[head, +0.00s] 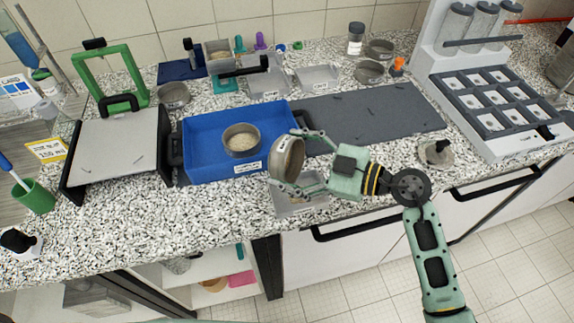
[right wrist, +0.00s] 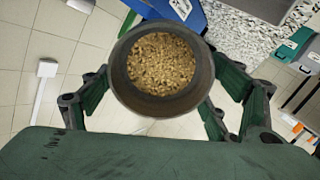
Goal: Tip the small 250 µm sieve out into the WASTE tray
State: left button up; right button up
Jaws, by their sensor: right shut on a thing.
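My right gripper (head: 288,157) is shut around a small round metal sieve (head: 286,163). The sieve is strongly tilted, its wide side turned to the left in the head view. In the right wrist view the sieve (right wrist: 118,75) shows coarse tan grains (right wrist: 160,65) inside it. A shallow grey tray (head: 313,204) stands below and partly behind the gripper at the counter's front edge; I cannot read any label on it, so I cannot tell whether it is the WASTE tray. The left gripper is not in view.
A blue tray (head: 205,165) left of the held sieve contains another sieve (head: 241,140) with pale sand. A dark mat (head: 375,112) lies behind my right gripper.

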jog(key=shift+s+d+f+t+y+b, duration=0.1)
jog(key=shift+d+t+y+b, duration=0.2)
jog(key=shift+y+b, duration=0.65)
jog(key=shift+s+d+r+t+y+b, duration=0.15)
jog(key=shift+d+t+y+b, duration=0.2)
jog(key=shift+b, duration=1.1)
jog(key=shift+s+d+f+t+y+b, duration=0.2)
jog(key=shift+y+b, duration=0.5)
jog(key=shift+b, duration=0.5)
jog(key=shift+d+r+y+b, duration=0.25)
jog(key=shift+y+b, duration=0.05)
jog(key=shift+b, duration=0.3)
jog(key=shift+r, duration=0.1)
notch_tip(320, 180, up, 5)
jog(key=g+h+p, duration=0.2)
jog(key=h+p, duration=0.4)
jog(key=p, duration=0.1)
jog(key=g+h+p, duration=0.3)
jog(key=h+p, duration=0.4)
jog(key=p, duration=0.1)
jog(key=g+h+p, duration=0.2)
jog(key=h+p, duration=0.4)
jog(key=p, duration=0.2)
jog(key=shift+a+g+h, duration=0.1)
jog(key=shift+g+h, duration=0.2)
jog(key=shift+g, duration=0.05)
jog(key=shift+d, duration=0.2)
